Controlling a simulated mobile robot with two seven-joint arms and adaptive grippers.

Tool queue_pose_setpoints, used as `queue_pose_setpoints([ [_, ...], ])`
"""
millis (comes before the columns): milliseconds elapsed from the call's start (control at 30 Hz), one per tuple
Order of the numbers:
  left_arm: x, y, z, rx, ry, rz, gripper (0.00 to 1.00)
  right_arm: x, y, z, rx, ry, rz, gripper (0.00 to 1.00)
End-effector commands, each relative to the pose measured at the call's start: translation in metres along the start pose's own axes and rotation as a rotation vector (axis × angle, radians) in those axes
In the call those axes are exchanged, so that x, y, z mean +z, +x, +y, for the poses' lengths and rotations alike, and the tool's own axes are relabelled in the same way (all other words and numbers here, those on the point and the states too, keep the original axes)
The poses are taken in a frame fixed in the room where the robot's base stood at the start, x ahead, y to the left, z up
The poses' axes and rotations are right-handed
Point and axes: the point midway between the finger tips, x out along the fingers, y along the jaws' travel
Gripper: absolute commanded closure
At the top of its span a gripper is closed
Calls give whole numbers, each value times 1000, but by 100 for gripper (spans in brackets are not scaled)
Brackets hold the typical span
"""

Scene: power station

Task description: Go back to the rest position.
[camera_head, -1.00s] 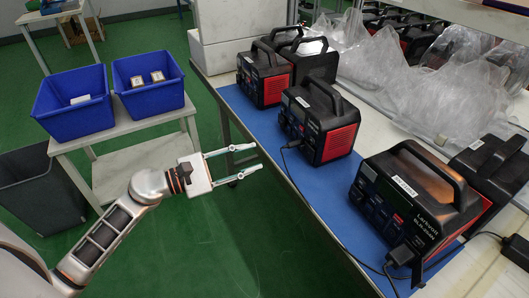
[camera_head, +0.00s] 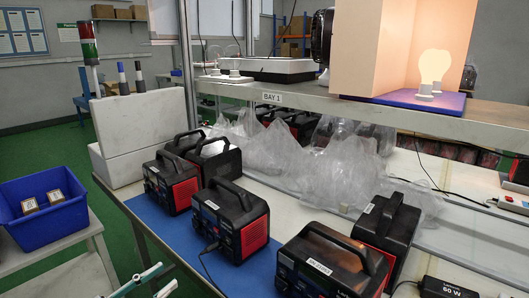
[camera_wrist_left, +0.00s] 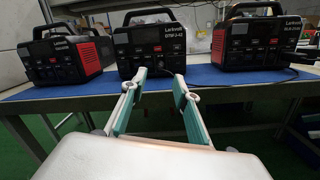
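My left gripper (camera_head: 148,282) shows only partly at the bottom left edge of the head view, in front of the workbench. In the left wrist view my left gripper (camera_wrist_left: 157,82) has its two green-lined fingers apart, with nothing between them. Beyond the fingertips, a black power station (camera_wrist_left: 152,50) stands on the bench, apart from them. The rest of the left arm is out of the head view. My right gripper is in neither view.
Several black-and-red power stations (camera_head: 230,218) stand on the blue mat (camera_head: 158,219) and bench. Clear plastic bags (camera_head: 340,175) lie behind them. A shelf (camera_head: 430,116) above holds a lit bulb (camera_head: 434,68). A blue bin (camera_head: 44,212) with two small boxes stands at left.

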Motion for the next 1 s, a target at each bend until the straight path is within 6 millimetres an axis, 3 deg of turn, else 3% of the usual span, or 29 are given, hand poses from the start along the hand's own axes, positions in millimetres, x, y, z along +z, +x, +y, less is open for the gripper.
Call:
queue_pose_setpoints([
  [33,16,-3,-1,48,-188,-27,70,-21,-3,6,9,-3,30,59],
  [133,14,-15,-8,146,-607,-58,70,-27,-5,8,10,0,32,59],
  [367,-26,-57,-43,412,-1577,-124,70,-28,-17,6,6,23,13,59],
  [467,-52,-81,-73,563,-1992,-162,70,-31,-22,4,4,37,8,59],
  [600,-85,-118,-132,821,-2521,-236,70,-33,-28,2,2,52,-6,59],
  [733,-104,-148,-188,1062,-2873,-316,70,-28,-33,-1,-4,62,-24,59],
  [767,-106,-153,-198,-1104,2914,331,70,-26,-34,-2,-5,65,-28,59],
  [900,-113,-168,-230,-1097,2696,340,70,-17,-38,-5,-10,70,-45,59],
  [1000,-115,-171,-237,-1094,2644,343,70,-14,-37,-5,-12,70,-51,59],
])
